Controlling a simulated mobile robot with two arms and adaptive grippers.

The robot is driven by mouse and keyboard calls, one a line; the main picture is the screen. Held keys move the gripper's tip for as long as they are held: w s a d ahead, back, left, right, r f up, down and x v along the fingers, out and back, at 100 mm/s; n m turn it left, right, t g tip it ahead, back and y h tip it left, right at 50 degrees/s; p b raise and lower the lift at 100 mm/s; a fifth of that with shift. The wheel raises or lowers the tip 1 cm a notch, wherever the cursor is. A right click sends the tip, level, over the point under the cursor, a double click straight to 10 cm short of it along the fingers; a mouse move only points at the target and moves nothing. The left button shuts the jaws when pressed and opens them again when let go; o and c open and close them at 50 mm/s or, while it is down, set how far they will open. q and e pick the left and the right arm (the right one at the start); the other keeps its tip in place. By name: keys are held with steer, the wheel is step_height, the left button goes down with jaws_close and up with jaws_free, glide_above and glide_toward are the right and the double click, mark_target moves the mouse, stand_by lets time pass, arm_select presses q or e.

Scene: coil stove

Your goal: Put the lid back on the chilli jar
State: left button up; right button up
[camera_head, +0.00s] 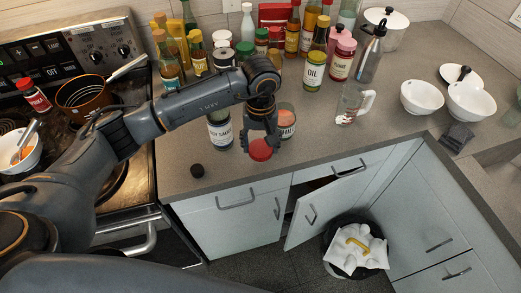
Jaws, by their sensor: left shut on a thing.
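My left gripper (261,142) points down over the front part of the counter and is shut on a red lid (261,151). A glass jar (287,123) with reddish contents and a label stands just behind and to the right of the gripper. It looks like the chilli jar, but its label is too small to read. No lid shows on it. The gripper and lid are beside this jar, nearer the counter's front edge; I cannot tell whether the lid touches the counter. My right gripper is not in view.
A soy sauce bottle (220,132) stands left of the gripper, and a small dark cap (197,171) lies near the front edge. An oil bottle (314,72) and a glass mug (352,104) stand behind to the right. A lower cabinet door (328,205) is open.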

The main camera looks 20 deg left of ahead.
arm_select(q)
steer(key=s+d+r+b, duration=0.4)
steer(key=s+r, duration=0.4)
steer(key=s, duration=0.4)
steer(key=shift+s+d+r, duration=0.15)
steer(key=shift+r, duration=0.15)
